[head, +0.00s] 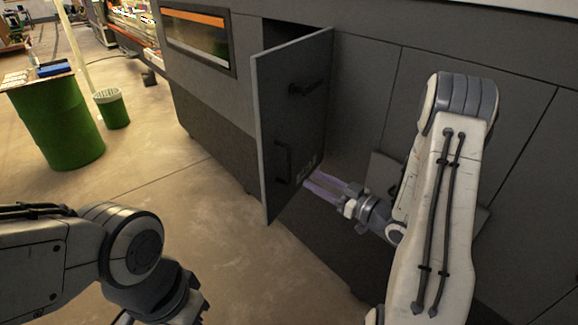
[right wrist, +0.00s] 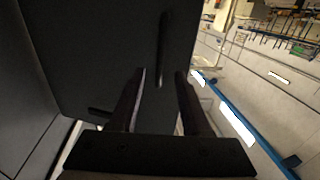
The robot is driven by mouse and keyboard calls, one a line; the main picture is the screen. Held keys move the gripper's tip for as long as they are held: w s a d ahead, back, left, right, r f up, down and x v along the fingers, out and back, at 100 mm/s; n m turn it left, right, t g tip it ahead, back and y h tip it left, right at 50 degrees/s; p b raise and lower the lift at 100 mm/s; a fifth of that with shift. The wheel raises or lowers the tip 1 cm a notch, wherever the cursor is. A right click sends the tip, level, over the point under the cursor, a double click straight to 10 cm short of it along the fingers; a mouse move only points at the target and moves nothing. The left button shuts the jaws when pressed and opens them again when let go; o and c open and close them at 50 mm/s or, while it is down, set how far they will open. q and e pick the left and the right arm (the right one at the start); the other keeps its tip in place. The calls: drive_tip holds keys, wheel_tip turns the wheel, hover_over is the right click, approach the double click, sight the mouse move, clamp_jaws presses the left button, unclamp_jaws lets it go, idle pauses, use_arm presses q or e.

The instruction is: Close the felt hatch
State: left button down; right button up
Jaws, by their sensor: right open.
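The hatch (head: 290,120) is a dark grey panel swung open from the grey machine front, with an opening beside it. It carries two black handles, an upper one (head: 308,88) and a lower one (head: 283,162). My right gripper (head: 312,184) is open, its fingers pointing at the lower right part of the panel. In the right wrist view the hatch (right wrist: 95,50) fills much of the picture behind the spread fingers (right wrist: 161,76). I cannot tell whether they touch it. My left gripper (head: 190,308) is at the bottom edge, mostly cut off.
The machine front (head: 365,85) runs along the right side, with a window (head: 197,37) at the left. A green barrel (head: 58,122) and a small green bin (head: 112,108) stand at the left. The floor (head: 190,190) left of the hatch is clear.

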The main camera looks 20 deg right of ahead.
sight(290, 166)
drive_tip(key=p+x, duration=0.3)
drive_tip(key=x, duration=0.6)
drive_tip(key=shift+w+a+r, duration=0.1)
drive_tip(key=shift+w+a, duration=0.15)
drive_tip(key=shift+w, duration=0.25)
drive_tip(key=shift+c, duration=0.4)
clamp_jaws()
idle(0.5)
